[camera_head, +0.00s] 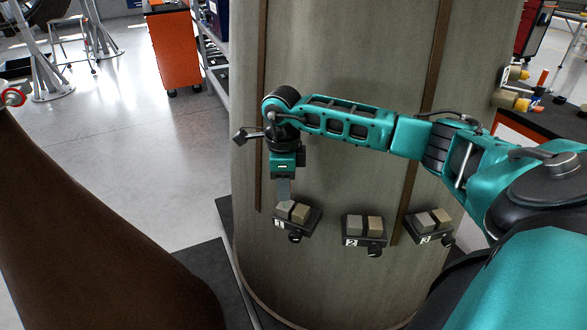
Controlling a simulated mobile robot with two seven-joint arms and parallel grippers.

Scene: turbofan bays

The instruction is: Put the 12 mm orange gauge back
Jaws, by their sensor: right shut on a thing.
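My right gripper (284,178) points down in front of the grey-brown casing and is shut on a thin, flat grey piece (284,190). No orange shows on this piece, so I cannot tell if it is the 12 mm gauge. Its lower end is close to the pair of blocks marked 1 (300,212); I cannot tell whether they touch. Blocks marked 2 (374,225) and 3 (424,219) sit on the casing to the right. A small orange upright piece (542,78) stands on the dark-topped bench at right, too small to identify. My left gripper is not in view.
The curved casing (340,60) fills the middle, with brown vertical strips. A large dark brown curved panel (80,220) stands at left. The bench (560,120) at right holds yellow cylinders (512,100). An orange cabinet (175,50) stands behind; the floor between is clear.

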